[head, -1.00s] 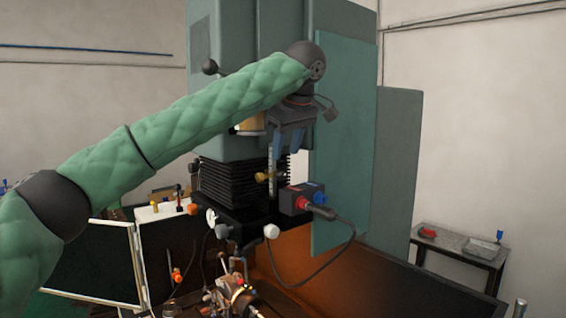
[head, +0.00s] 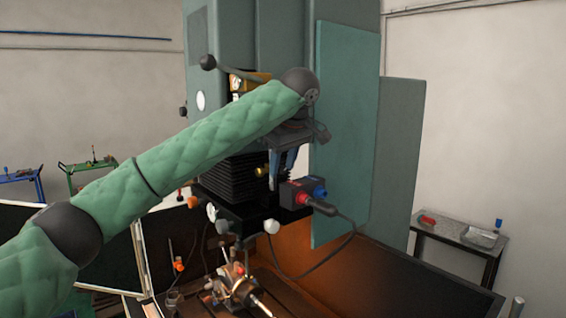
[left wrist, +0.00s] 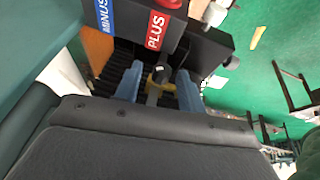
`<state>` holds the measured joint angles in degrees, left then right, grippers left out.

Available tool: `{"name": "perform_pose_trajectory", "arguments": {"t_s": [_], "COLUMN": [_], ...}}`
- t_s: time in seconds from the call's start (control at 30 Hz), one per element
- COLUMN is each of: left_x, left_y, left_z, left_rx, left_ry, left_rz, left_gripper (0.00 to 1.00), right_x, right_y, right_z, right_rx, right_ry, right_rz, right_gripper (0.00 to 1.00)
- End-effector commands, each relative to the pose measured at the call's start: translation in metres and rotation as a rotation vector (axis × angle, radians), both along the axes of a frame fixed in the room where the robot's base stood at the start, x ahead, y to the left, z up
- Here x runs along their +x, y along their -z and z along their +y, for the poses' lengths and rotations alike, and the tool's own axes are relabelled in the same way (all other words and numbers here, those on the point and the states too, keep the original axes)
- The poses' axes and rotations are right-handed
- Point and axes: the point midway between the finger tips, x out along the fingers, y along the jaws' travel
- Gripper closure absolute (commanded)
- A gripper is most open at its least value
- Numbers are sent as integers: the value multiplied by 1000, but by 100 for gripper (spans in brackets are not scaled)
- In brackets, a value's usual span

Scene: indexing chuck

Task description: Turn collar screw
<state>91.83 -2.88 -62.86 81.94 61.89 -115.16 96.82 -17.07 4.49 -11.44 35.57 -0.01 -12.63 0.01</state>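A small brass collar screw (head: 262,171) shows on a vertical rod at the front of the machine head in the head view. In the left wrist view the brass-yellow collar (left wrist: 160,74) sits around a grey rod, with a dark knob pointing right. My left gripper (head: 278,176) reaches down in front of it. Its two blue fingers (left wrist: 158,84) stand apart on either side of the rod and collar, with gaps showing. Whether either finger touches the collar is unclear. In the head view the gripper hides part of the rod. My right gripper is out of view.
Black bellows (head: 225,178) lie behind. A teal panel (head: 345,130) stands right. The chuck (head: 238,287) lies below.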

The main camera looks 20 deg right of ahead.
Motion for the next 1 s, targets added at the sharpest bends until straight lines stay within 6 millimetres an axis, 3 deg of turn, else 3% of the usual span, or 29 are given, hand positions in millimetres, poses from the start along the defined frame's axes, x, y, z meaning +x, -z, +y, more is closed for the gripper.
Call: {"name": "perform_pose_trajectory", "arguments": {"t_s": [0.03,0.2,0.63,1.0], "left_x": [0,0,1,3], "left_y": [0,0,-1,-3], "left_z": [0,0,0,-4], "left_rx": [0,0,32,196], "left_ry": [0,0,-1,-4], "left_rz": [0,0,10,65], "left_gripper": [70,100,100,100], "right_x": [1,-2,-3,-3], "right_y": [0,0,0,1], "right_z": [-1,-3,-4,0], "right_rx": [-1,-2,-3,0], "right_ry": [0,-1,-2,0], "right_rz": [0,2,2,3], "right_gripper": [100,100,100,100]}}
